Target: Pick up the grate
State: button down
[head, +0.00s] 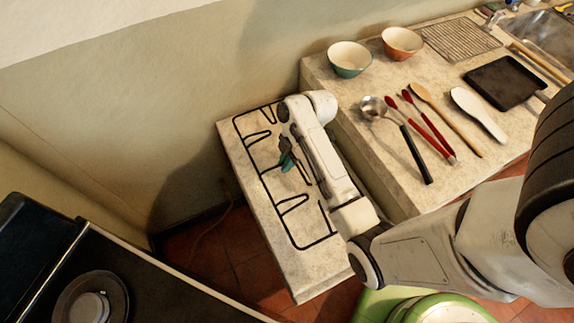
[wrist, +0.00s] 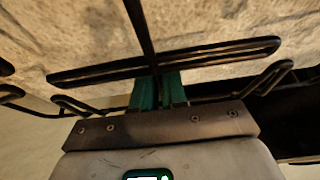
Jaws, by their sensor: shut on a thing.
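The grate (head: 262,177) is a black wire frame with inward prongs, over the narrow stone counter by the wall in the head view. My arm hides its right side. My gripper (head: 289,161) is at the grate's middle, with teal fingertips. In the wrist view the gripper's teal fingers (wrist: 158,92) are shut on a thin bar of the grate (wrist: 140,27). A long narrow loop of the grate crosses just beyond the fingers. I cannot tell whether the grate rests on the stone or is slightly above it.
A larger stone counter (head: 345,100) at the right holds a teal bowl (head: 349,60), an orange bowl (head: 402,43), several utensils and a black pan (head: 503,82). A dark stove (head: 45,235) stands at the lower left. The wall is close behind the grate.

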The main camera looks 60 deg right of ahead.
jog(key=s+a+r, duration=0.2)
jog(key=s+r, duration=0.1)
jog(key=s+a+r, duration=0.2)
jog(key=s+r, duration=0.1)
jog(key=s, duration=0.1)
jog(key=s+a+r, duration=0.3)
jog(key=r, duration=0.1)
jog(key=shift+s, duration=0.3)
jog(key=shift+s+a+r, duration=0.35)
jog(key=shift+s+a, duration=0.05)
jog(key=shift+s, duration=0.1)
